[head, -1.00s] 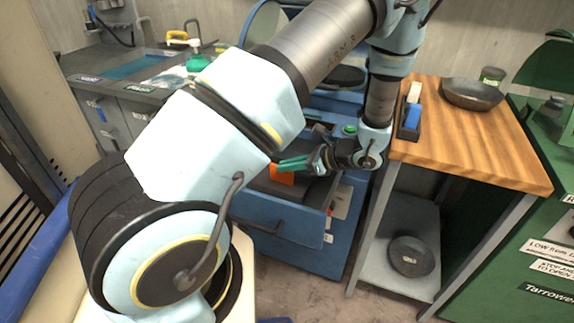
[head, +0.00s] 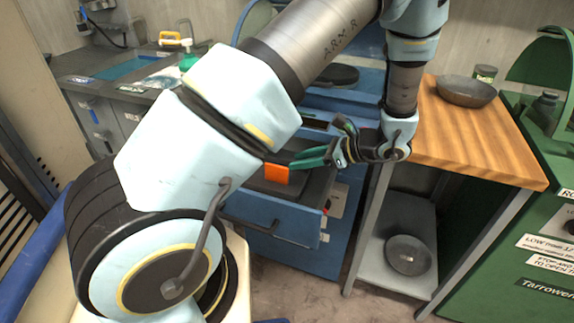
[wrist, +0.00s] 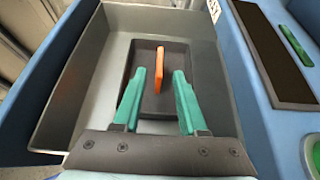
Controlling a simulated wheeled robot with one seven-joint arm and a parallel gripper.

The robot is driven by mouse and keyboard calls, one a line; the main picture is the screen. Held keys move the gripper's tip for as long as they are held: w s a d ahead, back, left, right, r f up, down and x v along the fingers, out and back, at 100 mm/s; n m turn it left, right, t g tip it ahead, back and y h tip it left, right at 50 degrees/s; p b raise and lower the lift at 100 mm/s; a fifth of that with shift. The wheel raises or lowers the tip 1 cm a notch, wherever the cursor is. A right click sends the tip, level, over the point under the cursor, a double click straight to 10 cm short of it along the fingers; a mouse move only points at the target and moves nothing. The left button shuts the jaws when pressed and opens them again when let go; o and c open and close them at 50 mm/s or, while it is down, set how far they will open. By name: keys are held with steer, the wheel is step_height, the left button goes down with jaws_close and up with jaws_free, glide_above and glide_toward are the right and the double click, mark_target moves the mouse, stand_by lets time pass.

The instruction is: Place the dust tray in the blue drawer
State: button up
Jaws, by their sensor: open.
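The dust tray is a dark flat tray (wrist: 142,60) with an upright orange handle (wrist: 159,70). It lies inside the open blue drawer (wrist: 52,72), on the grey drawer floor. In the head view the handle (head: 276,173) shows above the drawer front (head: 268,217); the arm hides part of the drawer. My gripper (head: 294,160) is open, with green fingers just right of the handle there. In the wrist view my gripper (wrist: 160,74) has one finger on each side of the handle in the picture, with gaps on both sides.
A wooden-topped table (head: 470,140) stands right of the drawer unit, with a metal pan (head: 466,91) on top and another pan (head: 407,254) on its lower shelf. A green machine (head: 550,220) is at far right. A sink counter (head: 120,75) is at back left.

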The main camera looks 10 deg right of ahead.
steer(key=v, duration=0.5)
steer(key=s+a+r+n+g+h, duration=0.2)
steer(key=a+r+n+h, duration=0.2)
steer(key=a+n, duration=0.7)
steer(key=s+a+r+n+g+h, duration=0.1)
steer(key=a+r+n+g+h, duration=0.1)
steer(key=a+r+n+h, duration=0.2)
steer(key=a+n+h, duration=0.3)
steer(key=a+n, duration=0.4)
steer(key=shift+s+r+n+b, duration=0.15)
steer(key=shift+s+n+b, duration=0.15)
steer(key=shift+s+n, duration=0.1)
steer(key=shift+r+p, duration=0.5)
steer(key=shift+c, duration=0.4)
